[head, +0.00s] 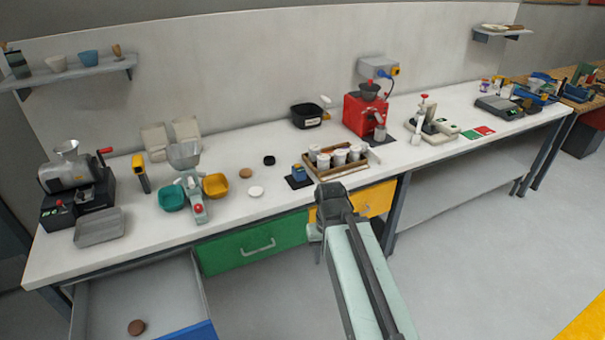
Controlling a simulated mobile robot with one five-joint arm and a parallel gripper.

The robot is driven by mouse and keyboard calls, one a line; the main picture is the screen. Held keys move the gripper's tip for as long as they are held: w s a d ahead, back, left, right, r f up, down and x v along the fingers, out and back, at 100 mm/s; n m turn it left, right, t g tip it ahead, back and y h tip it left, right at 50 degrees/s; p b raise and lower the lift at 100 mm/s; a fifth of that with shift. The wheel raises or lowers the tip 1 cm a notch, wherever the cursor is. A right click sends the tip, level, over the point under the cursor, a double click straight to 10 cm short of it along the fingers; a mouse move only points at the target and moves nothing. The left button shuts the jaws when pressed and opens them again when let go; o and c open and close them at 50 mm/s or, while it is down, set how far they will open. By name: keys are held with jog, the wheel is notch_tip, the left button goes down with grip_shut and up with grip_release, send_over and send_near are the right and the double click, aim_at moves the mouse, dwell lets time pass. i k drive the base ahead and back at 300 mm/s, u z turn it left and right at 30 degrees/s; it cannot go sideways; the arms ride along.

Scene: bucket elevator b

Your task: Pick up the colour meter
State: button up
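I cannot tell for sure which thing is the colour meter. A small blue device on a dark base (298,176) sits near the bench's front edge, left of the wooden tray. A yellow and black upright handheld device (141,174) stands farther left, beside the black machine. My gripper (331,200) is dark and is seen from behind, over the bench's front edge by the drawers. It appears below and right of the blue device and well away from the yellow one. Its fingertips are hard to make out, and nothing is visibly held.
The wooden tray (310,163) holds several white cups. A red grinder (362,117) stands behind it. Teal (172,198) and yellow (216,185) bowls flank a scale-like device. The lower left drawer (110,296) is open, sticking out with a brown disc (136,327) inside.

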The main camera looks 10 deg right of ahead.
aim_at(299, 174)
jog(key=z, duration=0.05)
jog(key=i, duration=1.45)
jog(key=u, duration=0.05)
